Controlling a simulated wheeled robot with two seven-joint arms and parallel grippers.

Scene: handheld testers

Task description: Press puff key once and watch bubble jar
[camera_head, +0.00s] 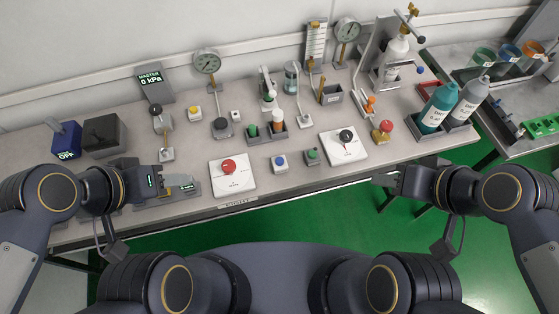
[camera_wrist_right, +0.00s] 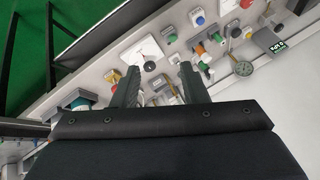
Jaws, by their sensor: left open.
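Several small push keys stand on the bench: a blue key (camera_head: 280,160), a green key (camera_head: 312,155), a yellow key (camera_head: 194,112) and a white key (camera_head: 236,115). I cannot read which is the puff key. A clear glass jar (camera_head: 291,78) on a stand at the middle back looks like the bubble jar; bubbles are too small to tell. My left gripper (camera_head: 182,182) is open over the front left edge, left of the red-button plate. My right gripper (camera_head: 380,180) is at the front edge, right of the dial plate; its fingers are apart and empty in the right wrist view (camera_wrist_right: 160,75).
A white plate with a red button (camera_head: 228,168) and a white dial plate (camera_head: 346,143) lie near the front. Gauges (camera_head: 207,62), a "MASTER 0 kPa" display (camera_head: 150,79) and bottles (camera_head: 437,107) stand around. Green floor (camera_head: 280,220) lies before the bench.

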